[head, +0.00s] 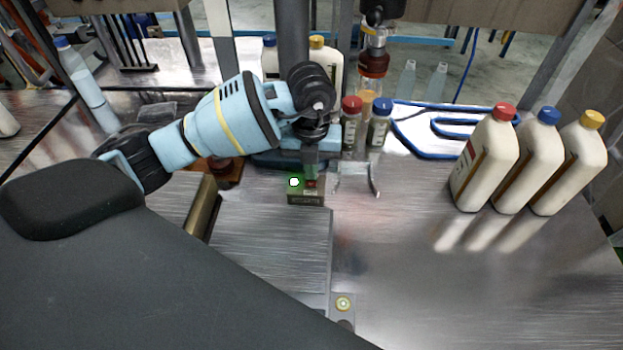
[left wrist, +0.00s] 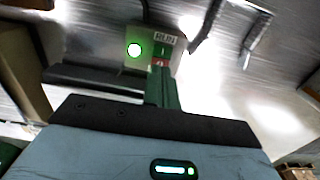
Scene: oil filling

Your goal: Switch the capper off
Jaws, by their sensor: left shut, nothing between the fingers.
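The capper's small switch box (head: 305,199) stands on the metal bench in the middle of the head view. It has a lit green lamp (head: 293,182) and a red button (head: 311,184). In the left wrist view, the box (left wrist: 148,42) carries a RUN label, the lit green lamp (left wrist: 134,50), a green button marked 1 and a red button (left wrist: 160,63) below it. My left gripper (head: 310,172) is shut and empty, pointing down at the box. Its greenish fingertips (left wrist: 161,76) are right at the red button and partly hide it; I cannot tell whether they touch.
Two small bottles with red and blue caps (head: 352,128) (head: 379,124) stand just behind the box. A metal bracket (head: 357,178) is close on its right. Three large white bottles (head: 485,160) stand at the right. The front right bench (head: 450,300) is clear.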

